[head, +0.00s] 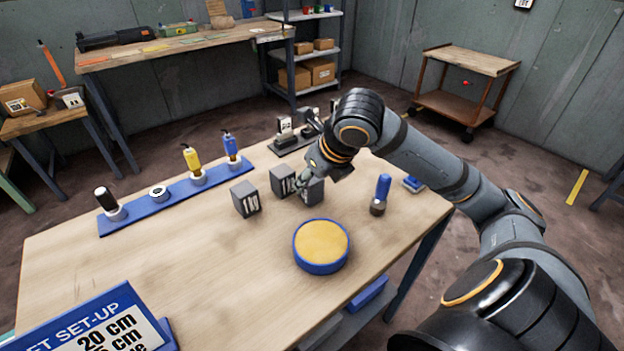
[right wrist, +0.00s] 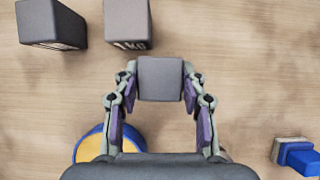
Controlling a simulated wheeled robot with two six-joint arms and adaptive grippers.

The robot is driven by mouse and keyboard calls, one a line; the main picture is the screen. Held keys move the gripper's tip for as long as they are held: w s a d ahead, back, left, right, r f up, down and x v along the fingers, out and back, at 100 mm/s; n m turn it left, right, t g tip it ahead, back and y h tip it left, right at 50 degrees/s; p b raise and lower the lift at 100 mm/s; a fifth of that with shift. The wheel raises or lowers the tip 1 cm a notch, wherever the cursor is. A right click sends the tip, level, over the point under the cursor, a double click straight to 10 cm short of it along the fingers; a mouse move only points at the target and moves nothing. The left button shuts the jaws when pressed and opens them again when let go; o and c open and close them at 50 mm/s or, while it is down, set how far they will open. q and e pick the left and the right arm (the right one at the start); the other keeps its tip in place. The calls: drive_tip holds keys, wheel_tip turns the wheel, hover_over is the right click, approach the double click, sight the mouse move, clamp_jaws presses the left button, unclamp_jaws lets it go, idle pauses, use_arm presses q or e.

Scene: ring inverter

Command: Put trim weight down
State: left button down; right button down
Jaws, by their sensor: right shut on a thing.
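My right gripper (head: 305,178) is shut on a dark grey weight block (head: 312,191) with a white label. In the right wrist view the block (right wrist: 160,78) sits between the two fingertips of the gripper (right wrist: 160,90). I cannot tell whether its underside touches the table. Two similar dark grey weights stand on the wooden table to its left: a middle one (head: 282,181), close beside it, and a left one (head: 245,199). The right wrist view shows these as a middle weight (right wrist: 127,22) and a left weight (right wrist: 52,22). My left gripper is not in view.
A round blue pad with a yellow top (head: 321,246) lies just in front. A blue-handled tool (head: 380,195) stands to the right. A blue rack (head: 185,192) with several tools runs along the far left edge. A set-up sign (head: 95,320) stands front left. The table's (head: 150,255) middle left is clear.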

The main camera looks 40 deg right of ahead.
drive_tip(key=shift+d, duration=0.1)
drive_tip(key=shift+w+f, duration=0.1)
drive_tip(key=shift+f, duration=0.05)
drive_tip(key=c, duration=0.7)
unclamp_jaws()
drive_tip(key=shift+c, duration=0.2)
